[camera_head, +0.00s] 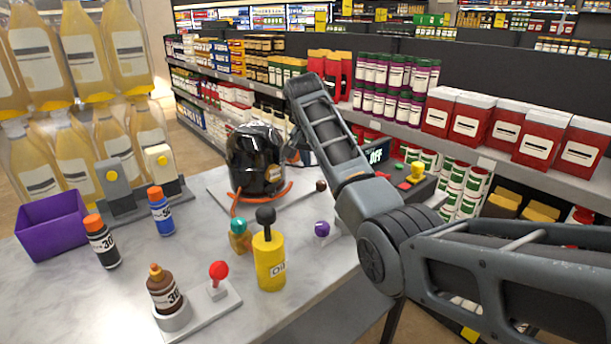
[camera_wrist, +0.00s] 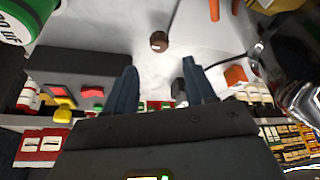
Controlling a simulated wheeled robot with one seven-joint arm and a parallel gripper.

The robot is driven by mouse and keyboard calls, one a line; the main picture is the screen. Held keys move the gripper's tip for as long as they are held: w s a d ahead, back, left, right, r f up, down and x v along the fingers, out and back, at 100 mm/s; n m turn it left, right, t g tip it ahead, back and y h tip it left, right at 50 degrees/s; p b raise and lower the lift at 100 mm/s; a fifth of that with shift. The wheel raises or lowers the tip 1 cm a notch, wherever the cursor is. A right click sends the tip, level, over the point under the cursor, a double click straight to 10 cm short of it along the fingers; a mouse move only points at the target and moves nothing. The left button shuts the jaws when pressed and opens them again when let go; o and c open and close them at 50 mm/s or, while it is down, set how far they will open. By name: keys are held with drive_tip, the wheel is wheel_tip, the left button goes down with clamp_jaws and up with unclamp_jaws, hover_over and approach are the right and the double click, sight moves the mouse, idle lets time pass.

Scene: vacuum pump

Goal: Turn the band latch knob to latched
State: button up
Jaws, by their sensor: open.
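A glossy black rounded vessel (camera_head: 257,160) with an orange band (camera_head: 262,198) around its lower part stands on a pale board. A small dark brown knob (camera_head: 320,186) is to the right of the vessel; a brown round knob also shows in the wrist view (camera_wrist: 158,42). No label tells me which part is the band latch knob. My gripper (camera_wrist: 158,68) is open and empty, its two dark blue fingers spread, with the brown knob just beyond the tips in the picture. In the head view my arm mostly hides the gripper, beside the vessel's right side.
A control box with an OFF display (camera_head: 378,153), a red button (camera_wrist: 92,91) and a yellow one (camera_wrist: 62,102) is close by. A yellow oil can (camera_head: 269,262), a purple knob (camera_head: 321,229), a red-ball lever (camera_head: 218,271) and bottles stand in front. Stocked shelves are behind.

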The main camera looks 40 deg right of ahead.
sight(321, 181)
drive_tip(key=shift+x, duration=3.85)
clamp_jaws()
